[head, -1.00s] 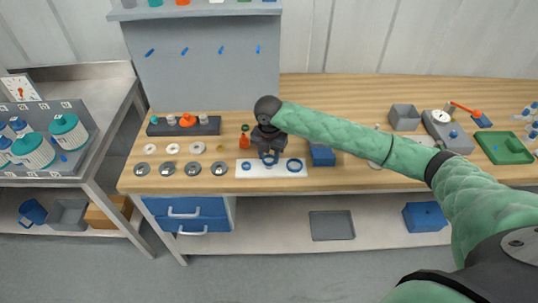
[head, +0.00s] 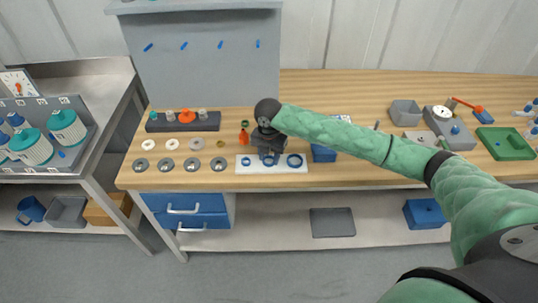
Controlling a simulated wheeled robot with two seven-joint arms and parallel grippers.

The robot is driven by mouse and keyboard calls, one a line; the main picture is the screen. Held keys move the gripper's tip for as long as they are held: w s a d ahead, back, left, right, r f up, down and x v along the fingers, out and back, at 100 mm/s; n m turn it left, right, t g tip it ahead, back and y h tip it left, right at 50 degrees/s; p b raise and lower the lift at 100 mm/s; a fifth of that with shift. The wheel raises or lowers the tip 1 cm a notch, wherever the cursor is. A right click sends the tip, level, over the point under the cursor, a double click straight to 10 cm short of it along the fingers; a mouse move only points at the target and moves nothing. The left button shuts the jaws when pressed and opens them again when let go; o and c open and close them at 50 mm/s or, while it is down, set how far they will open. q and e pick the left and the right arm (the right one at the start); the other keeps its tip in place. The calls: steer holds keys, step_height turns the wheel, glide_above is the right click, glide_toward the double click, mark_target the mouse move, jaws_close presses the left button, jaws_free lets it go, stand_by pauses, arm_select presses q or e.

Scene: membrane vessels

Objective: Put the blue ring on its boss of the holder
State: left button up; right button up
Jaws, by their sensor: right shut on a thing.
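A white plate (head: 282,169) lies near the front edge of the wooden bench. A small blue ring (head: 245,161) is at its left end and a larger blue ring (head: 294,161) at its right. A blue ring (head: 268,161) shows at the plate's middle, directly under my right gripper (head: 268,155). My right gripper points down and is shut on this middle ring. Its fingers hide part of the ring, and I cannot tell whether the ring touches the plate. Any bosses are too small to make out. My left gripper is not in view.
An orange bottle (head: 244,137) stands close left of my right gripper, and a blue box (head: 323,153) stands right of the plate. Grey discs (head: 192,167) and pale rings lie to the left. A dark rack (head: 183,122) is behind them. Bare wood lies along the front edge.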

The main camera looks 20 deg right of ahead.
steer(key=o, duration=1)
steer(key=shift+o, duration=0.2)
steer(key=shift+r, duration=0.15)
steer(key=shift+r+b, duration=0.3)
steer(key=shift+r, duration=0.5)
step_height(320, 180, up, 4)
steer(key=shift+r+b, duration=0.25)
steer(key=shift+b, duration=0.75)
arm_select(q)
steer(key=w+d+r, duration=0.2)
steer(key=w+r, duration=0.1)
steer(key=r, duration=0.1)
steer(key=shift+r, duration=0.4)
arm_select(e)
steer(key=shift+r, duration=0.7)
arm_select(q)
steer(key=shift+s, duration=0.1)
